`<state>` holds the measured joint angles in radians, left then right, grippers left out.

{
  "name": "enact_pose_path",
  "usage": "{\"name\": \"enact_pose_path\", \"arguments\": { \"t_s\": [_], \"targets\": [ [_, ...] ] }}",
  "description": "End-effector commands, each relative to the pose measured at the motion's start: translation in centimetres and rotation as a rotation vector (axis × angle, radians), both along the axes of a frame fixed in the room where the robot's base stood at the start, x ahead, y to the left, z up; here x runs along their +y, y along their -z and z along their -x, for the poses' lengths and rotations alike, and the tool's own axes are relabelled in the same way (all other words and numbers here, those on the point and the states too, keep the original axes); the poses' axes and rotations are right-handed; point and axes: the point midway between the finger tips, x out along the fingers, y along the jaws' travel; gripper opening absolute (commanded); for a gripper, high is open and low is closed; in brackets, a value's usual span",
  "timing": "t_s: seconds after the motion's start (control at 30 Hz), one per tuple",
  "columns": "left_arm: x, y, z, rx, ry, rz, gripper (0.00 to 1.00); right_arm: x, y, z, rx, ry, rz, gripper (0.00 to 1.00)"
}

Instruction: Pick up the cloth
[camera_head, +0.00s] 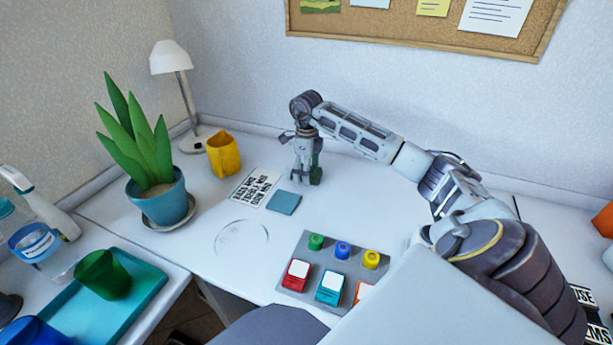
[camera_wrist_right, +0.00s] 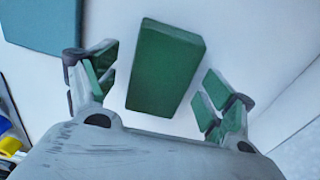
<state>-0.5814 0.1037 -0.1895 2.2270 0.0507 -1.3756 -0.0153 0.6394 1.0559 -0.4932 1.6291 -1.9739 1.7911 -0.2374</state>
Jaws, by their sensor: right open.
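A flat teal square (camera_head: 284,202), which looks like the cloth, lies on the white desk beside a printed sheet. Its edge also shows at the upper left of the right wrist view (camera_wrist_right: 42,22). My right gripper (camera_head: 307,178) points down at the desk, to the right of and behind the teal square. In the wrist view its green-padded fingers (camera_wrist_right: 160,92) are spread apart. A green block (camera_wrist_right: 165,68) stands between them, with gaps on both sides; it is partly hidden in the head view (camera_head: 316,174). My left gripper is not in view.
A printed sheet (camera_head: 254,188), yellow cup (camera_head: 224,155), potted plant (camera_head: 158,200) and lamp (camera_head: 172,60) stand left. A clear round outline (camera_head: 241,238) lies mid-desk. A grey button panel (camera_head: 322,258) is in front. A teal tray (camera_head: 136,276) holds a green cup (camera_head: 104,274).

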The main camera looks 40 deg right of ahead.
Motion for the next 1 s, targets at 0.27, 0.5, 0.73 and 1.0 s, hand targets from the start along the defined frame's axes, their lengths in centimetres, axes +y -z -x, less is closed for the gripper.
{"name": "enact_pose_path", "arguments": {
  "t_s": [0.27, 0.5, 0.73, 1.0],
  "targets": [
    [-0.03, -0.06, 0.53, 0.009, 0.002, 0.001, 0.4, -0.02, 0.45, -0.02, -0.001, 0.0, 0.0, 0.83],
    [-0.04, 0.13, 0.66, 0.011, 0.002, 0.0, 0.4, -0.03, 0.43, -0.01, -0.001, 0.0, 0.0, 0.83],
    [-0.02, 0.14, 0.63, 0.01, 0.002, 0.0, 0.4, -0.03, 0.43, -0.01, -0.001, 0.0, 0.0, 0.6],
    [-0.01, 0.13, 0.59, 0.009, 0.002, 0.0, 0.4, -0.03, 0.42, -0.01, -0.001, 0.0, 0.0, 0.36]
  ]
}}
